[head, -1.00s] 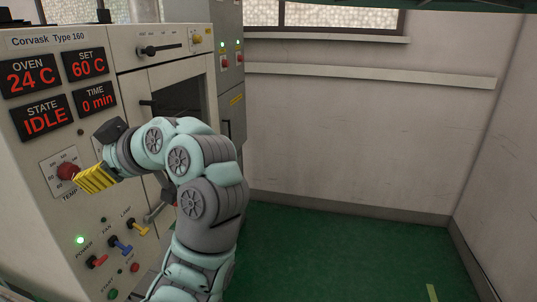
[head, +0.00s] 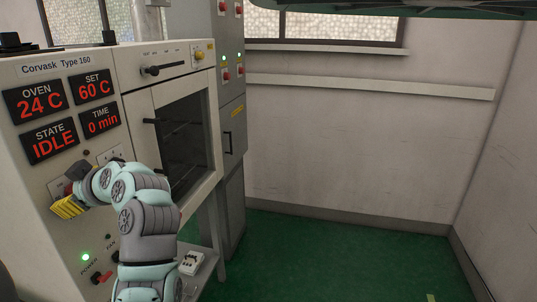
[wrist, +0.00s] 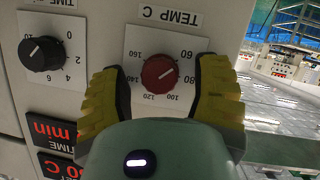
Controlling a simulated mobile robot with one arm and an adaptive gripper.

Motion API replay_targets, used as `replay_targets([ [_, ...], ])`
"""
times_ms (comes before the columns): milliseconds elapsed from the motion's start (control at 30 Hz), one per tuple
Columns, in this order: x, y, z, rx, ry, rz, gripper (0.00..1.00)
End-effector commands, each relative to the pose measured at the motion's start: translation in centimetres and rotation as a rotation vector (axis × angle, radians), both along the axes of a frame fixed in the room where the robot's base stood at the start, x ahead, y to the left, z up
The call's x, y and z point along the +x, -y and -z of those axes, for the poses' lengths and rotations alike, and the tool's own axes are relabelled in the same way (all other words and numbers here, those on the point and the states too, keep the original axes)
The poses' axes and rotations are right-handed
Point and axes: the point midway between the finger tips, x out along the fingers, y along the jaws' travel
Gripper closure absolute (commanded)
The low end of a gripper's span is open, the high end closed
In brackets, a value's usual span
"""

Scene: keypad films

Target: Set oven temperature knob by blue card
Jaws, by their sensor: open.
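The red temperature knob (wrist: 160,74) shows in the wrist view under an upside-down TEMP C label, ringed by numbers from 60 to 160. Its white mark points toward the 60–80 side. My gripper (wrist: 160,80) is open, with its yellow fingers on either side of the knob and a gap visible on both sides. In the head view my gripper (head: 67,206) is at the oven's front panel, and it hides the knob. The set display (head: 90,89) reads 60 C and the oven display (head: 40,101) reads 24 C. I see no blue card.
The black timer knob (wrist: 42,53) is beside the temperature dial in the wrist view. Below my gripper in the head view are the lit power lamp (head: 86,257) and a red switch (head: 101,277). The oven door (head: 183,136) is shut. Green floor (head: 330,255) is clear to the right.

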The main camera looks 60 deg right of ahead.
Motion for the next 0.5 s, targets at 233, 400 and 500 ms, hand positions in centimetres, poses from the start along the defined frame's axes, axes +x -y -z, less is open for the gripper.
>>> replay_targets([
  [233, 0.01, 0.00, 0.02, 0.000, 0.000, 0.000, 0.34],
  [400, -0.01, 0.05, 0.03, -0.001, 0.000, 0.001, 0.52],
  [500, -0.03, 0.07, 0.03, 0.000, -0.001, 0.002, 0.62],
])
